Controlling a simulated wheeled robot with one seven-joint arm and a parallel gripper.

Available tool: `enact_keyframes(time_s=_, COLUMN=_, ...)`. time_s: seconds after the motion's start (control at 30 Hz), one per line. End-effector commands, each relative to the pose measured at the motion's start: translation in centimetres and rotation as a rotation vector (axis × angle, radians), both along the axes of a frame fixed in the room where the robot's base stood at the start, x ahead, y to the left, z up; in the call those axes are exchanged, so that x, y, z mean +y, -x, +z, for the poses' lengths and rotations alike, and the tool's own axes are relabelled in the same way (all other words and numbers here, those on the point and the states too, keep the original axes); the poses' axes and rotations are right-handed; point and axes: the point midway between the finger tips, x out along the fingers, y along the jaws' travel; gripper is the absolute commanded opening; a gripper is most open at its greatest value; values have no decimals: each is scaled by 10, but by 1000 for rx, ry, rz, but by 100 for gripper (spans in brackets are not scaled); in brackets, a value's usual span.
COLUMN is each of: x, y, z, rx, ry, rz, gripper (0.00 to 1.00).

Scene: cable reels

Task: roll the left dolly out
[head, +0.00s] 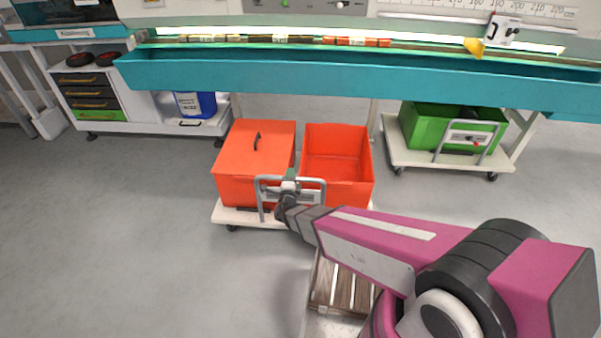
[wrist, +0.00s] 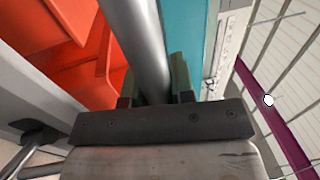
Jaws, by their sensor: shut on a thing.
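The left dolly (head: 250,219) is a low white platform on castors with a grey tube handle (head: 316,181) at its front. It carries two orange-red bins, one lidded (head: 250,165) and one open (head: 338,150). My gripper (head: 290,181) is at the dolly's handle, its jaws shut on the grey tube. In the wrist view the tube (wrist: 144,45) passes between the two dark green fingers (wrist: 155,85). The arm hides part of the dolly's right front. The front of the dolly stands just ahead of the teal bench edge.
The teal bench trough (head: 360,84) runs across above the dolly. A second dolly (head: 410,150) with a green bin (head: 425,125) stands at the right. A drawer cabinet (head: 92,95) and blue bucket (head: 195,104) are at the left. A slatted wooden crate (head: 342,288) lies close to me. Floor at left is clear.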

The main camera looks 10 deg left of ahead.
Motion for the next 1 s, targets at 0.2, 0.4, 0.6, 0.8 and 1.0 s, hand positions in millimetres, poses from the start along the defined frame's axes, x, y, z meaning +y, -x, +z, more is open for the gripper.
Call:
enact_keyframes(time_s=0.2, x=8, y=7, z=-1, rx=2, ry=-1, rz=0, gripper=0)
enact_keyframes(time_s=0.4, x=8, y=9, z=-1, rx=3, ry=1, rz=1, gripper=0)
enact_keyframes(time_s=0.6, x=8, y=9, z=-1, rx=3, ry=1, rz=1, gripper=36)
enact_keyframes(time_s=0.8, x=8, y=8, z=0, rx=2, ry=0, rz=0, gripper=48)
enact_keyframes(time_s=1.0, x=8, y=8, z=4, rx=0, ry=-1, rz=0, gripper=48)
